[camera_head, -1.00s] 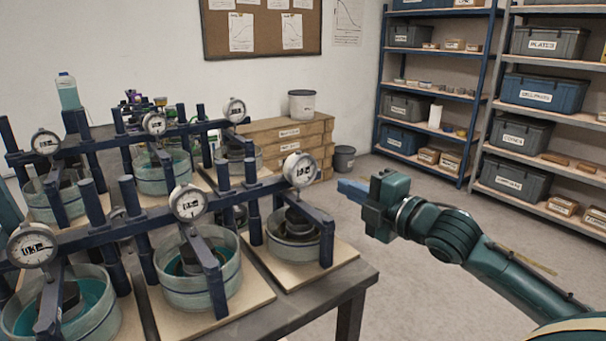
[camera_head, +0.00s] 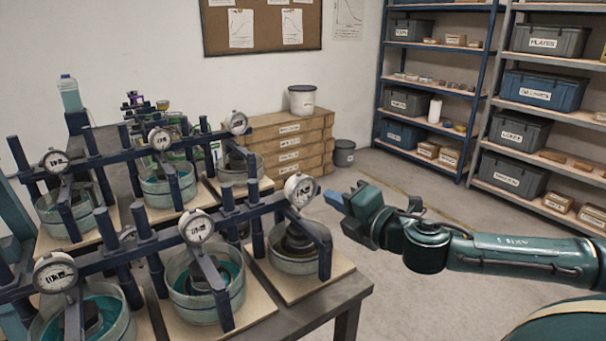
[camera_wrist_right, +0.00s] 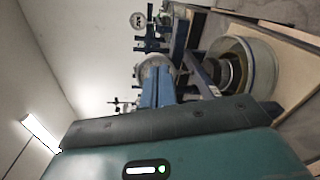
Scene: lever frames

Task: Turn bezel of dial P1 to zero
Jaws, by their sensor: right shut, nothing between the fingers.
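Several round white dial gauges sit on dark blue beams over round cells; I cannot read which one is P1. The dial closest to my right gripper (camera_head: 335,199) is the front-row right dial (camera_head: 299,190), at the right end of its beam. My right gripper is shut and empty, just right of this dial with a small gap in the head view. In the right wrist view, the blue fingers (camera_wrist_right: 157,88) point at a round dial (camera_wrist_right: 155,62) and partly hide it. The dial's pointer and bezel marks are too small to read. My left gripper is out of view.
Other front-row dials (camera_head: 196,227) (camera_head: 55,272) and a back row (camera_head: 160,139) stand to the left, with posts and beams between. Cells with teal liquid (camera_head: 205,285) sit on boards on the table (camera_head: 335,298). Open floor lies right, before the shelves (camera_head: 430,95).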

